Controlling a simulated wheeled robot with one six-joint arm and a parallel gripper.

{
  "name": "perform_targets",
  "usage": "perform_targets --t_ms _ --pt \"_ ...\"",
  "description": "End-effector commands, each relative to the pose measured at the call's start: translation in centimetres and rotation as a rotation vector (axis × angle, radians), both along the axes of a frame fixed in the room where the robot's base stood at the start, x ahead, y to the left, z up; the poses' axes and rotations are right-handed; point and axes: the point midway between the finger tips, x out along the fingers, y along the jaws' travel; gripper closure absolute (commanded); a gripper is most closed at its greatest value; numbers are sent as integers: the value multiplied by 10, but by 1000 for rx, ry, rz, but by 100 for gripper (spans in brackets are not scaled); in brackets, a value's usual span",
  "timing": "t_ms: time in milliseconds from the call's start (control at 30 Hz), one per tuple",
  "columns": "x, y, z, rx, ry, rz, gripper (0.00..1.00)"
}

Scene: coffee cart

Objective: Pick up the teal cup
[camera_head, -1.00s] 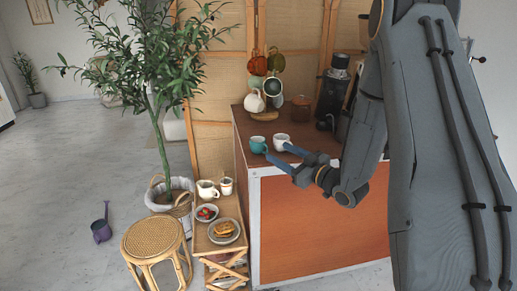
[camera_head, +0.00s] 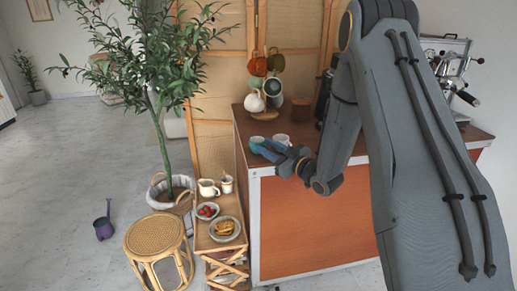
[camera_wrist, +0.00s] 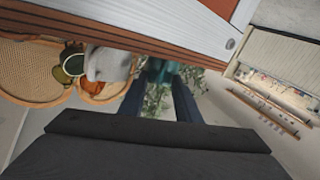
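The teal cup (camera_head: 256,141) stands near the front left corner of the cart's brown top (camera_head: 303,150). The white cup (camera_head: 282,139) stands just right of it. My gripper (camera_head: 266,150) is at the teal cup, with its blue fingers over the front edge and partly hiding the cup. In the wrist view a teal patch of the cup (camera_wrist: 158,72) shows between the tips of the two dark fingers. The fingers look apart, one on each side of the cup. Whether they touch it is unclear.
A mug tree (camera_head: 273,78) and a white jug (camera_head: 254,101) stand behind the cups, with a brown canister (camera_head: 301,106) to their right. A coffee machine (camera_head: 447,62) is at the cart's right. A small side table (camera_head: 222,241) with dishes and a rattan stool (camera_head: 154,236) stand left.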

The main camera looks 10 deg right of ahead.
Motion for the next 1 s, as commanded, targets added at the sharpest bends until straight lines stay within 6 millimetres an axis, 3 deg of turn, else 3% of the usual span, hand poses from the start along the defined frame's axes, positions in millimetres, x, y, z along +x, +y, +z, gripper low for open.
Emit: perform_targets --t_ms 33,167,667,867,1000 --pt "0 0 0 0 1 0 80" --pt "0 0 0 0 1 0 100" --pt "0 0 1 -1 2 0 100" --pt "1 0 15 -1 -3 -1 100" --pt "1 0 34 -2 -3 -1 100"
